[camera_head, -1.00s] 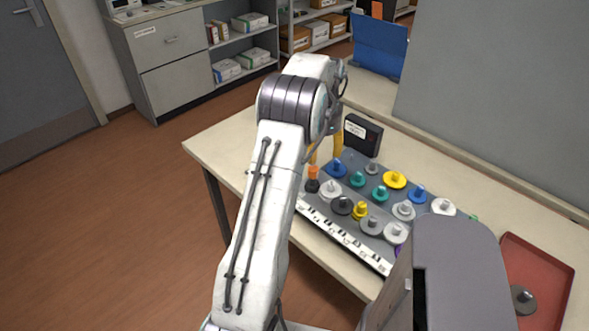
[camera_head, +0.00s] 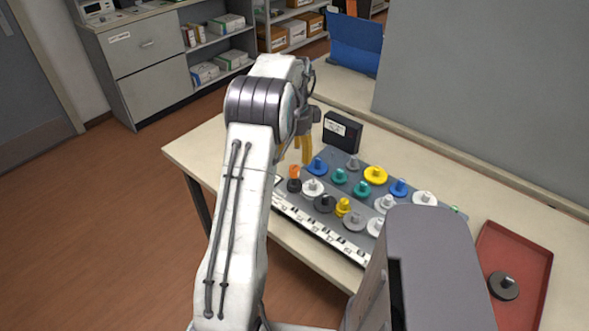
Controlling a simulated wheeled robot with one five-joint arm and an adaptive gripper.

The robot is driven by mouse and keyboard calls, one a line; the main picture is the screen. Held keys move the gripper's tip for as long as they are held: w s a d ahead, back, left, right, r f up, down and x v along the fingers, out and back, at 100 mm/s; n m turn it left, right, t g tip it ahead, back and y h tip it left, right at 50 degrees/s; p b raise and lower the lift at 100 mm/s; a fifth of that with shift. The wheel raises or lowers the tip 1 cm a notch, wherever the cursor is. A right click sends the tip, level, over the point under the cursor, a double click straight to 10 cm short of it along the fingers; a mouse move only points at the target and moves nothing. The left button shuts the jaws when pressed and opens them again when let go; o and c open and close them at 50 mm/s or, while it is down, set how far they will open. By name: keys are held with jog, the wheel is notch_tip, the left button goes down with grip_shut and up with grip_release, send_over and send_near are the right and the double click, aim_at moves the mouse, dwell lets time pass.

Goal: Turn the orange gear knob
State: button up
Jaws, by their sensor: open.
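The orange gear knob (camera_head: 294,171) stands on a dark base at the left end of the grey board (camera_head: 335,215). My gripper (camera_head: 296,157) has yellow fingers and points down just above and beside the orange knob. The fingers are open, one to the left of the knob and one to the right and behind it in the picture. My arm hides part of the left finger and the board's left edge. I cannot tell whether a finger touches the knob.
Several blue, teal, yellow, white and grey knobs crowd the board, such as the blue knob (camera_head: 317,167) close to the right finger. A black box (camera_head: 342,132) stands behind. A red tray (camera_head: 536,262) holding a dark gear (camera_head: 503,285) lies at right.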

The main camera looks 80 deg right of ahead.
aim_at(294, 168)
jog(key=shift+f, duration=3.2)
grip_shut()
jog(key=n, duration=0.6)
jog(key=shift+n, duration=0.3)
jog(key=n, duration=1.2)
jog(key=shift+n+b, duration=0.3)
jog(key=shift+b, duration=0.05)
jog(key=n, duration=0.6)
